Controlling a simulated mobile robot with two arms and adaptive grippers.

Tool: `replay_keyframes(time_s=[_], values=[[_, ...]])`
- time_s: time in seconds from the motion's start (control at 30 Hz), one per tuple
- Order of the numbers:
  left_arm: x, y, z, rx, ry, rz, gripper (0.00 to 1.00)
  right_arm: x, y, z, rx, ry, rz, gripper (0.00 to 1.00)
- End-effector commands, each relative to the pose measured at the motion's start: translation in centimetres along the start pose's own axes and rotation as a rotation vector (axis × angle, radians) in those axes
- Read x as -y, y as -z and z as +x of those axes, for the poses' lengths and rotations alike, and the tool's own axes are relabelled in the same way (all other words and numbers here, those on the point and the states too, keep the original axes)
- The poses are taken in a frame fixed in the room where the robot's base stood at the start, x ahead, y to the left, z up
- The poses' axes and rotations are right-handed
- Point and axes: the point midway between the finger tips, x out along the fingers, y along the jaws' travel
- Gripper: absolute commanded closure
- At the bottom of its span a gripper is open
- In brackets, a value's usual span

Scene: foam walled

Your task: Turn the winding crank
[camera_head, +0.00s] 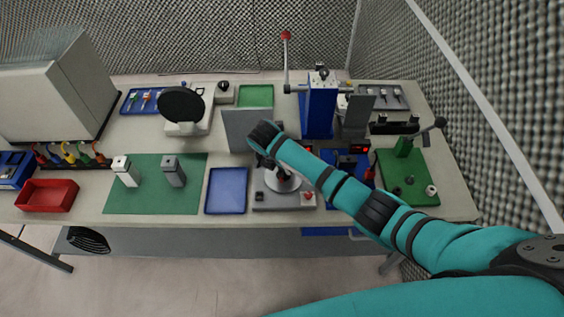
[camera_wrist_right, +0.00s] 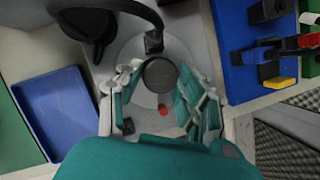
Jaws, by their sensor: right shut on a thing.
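The winding crank's dark round knob (camera_wrist_right: 160,76) sits between the fingers of my right gripper (camera_wrist_right: 163,92) in the right wrist view. The gripper is shut on it. A black bent arm and a small dark block (camera_wrist_right: 153,42) show just beyond the knob. A pale round disc (camera_wrist_right: 128,52) lies beneath. In the head view, my right gripper (camera_head: 280,172) reaches down over the grey machine base (camera_head: 285,201) with the pale disc (camera_head: 292,184); my wrist partly hides the crank there. My left gripper is not in view.
A blue tray (camera_head: 227,190) lies left of the base, beside a green mat (camera_head: 145,200) with two grey blocks. A grey upright panel (camera_head: 236,130) stands behind. A blue press (camera_head: 320,108) and a green board (camera_head: 410,190) are to the right.

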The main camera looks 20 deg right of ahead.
Motion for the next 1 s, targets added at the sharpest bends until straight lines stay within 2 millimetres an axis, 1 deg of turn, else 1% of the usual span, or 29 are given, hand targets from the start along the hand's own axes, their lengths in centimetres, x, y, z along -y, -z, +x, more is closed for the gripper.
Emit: replay_keyframes(time_s=[0.03,1.0], values=[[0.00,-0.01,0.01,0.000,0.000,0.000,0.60,0.24,0.00,0.16,0.000,-0.005,-0.023,0.95],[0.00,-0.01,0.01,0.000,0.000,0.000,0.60,0.52,-0.16,0.17,0.000,-0.188,-0.465,0.95]])
